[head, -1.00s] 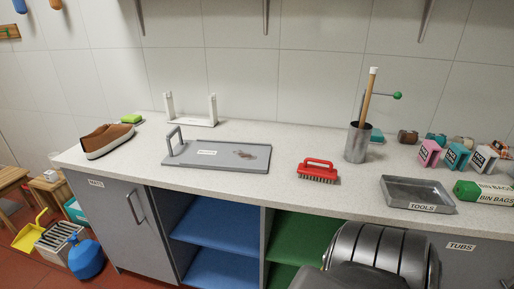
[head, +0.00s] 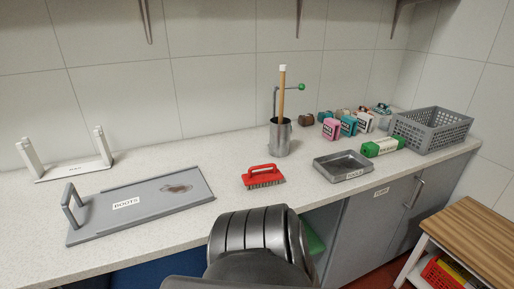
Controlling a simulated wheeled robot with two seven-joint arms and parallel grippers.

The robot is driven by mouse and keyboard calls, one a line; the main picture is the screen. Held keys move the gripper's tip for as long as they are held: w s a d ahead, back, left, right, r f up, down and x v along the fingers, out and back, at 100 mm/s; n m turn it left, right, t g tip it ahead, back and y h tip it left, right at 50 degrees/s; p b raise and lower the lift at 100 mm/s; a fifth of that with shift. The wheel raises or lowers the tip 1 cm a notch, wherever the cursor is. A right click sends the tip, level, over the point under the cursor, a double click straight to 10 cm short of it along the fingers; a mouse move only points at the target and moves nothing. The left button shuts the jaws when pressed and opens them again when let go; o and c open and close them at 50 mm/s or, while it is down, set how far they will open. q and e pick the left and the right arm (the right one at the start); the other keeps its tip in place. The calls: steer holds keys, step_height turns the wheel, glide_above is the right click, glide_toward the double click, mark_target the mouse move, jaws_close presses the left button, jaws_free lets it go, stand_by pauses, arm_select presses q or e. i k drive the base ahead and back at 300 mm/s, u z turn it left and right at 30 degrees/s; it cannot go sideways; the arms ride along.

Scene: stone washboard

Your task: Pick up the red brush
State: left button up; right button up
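The red brush (head: 262,176) lies bristles down on the speckled worktop (head: 230,206), near its front edge, with its red loop handle on top. Neither of my grippers shows in the head view. Only a dark part of my own body is at the bottom middle, in front of the counter and below the brush.
The grey board (head: 95,222) with a handle is left of the brush. A metal cup (head: 280,140) holding a wooden-handled tool stands behind it. The tray (head: 343,177), green bin bag roll (head: 383,147) and grey basket (head: 432,131) are to the right. Worktop around the brush is clear.

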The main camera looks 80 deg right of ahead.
mark_target(272, 176)
steer(key=z, duration=0.6)
steer(key=i, duration=0.65)
steer(key=z, duration=0.8)
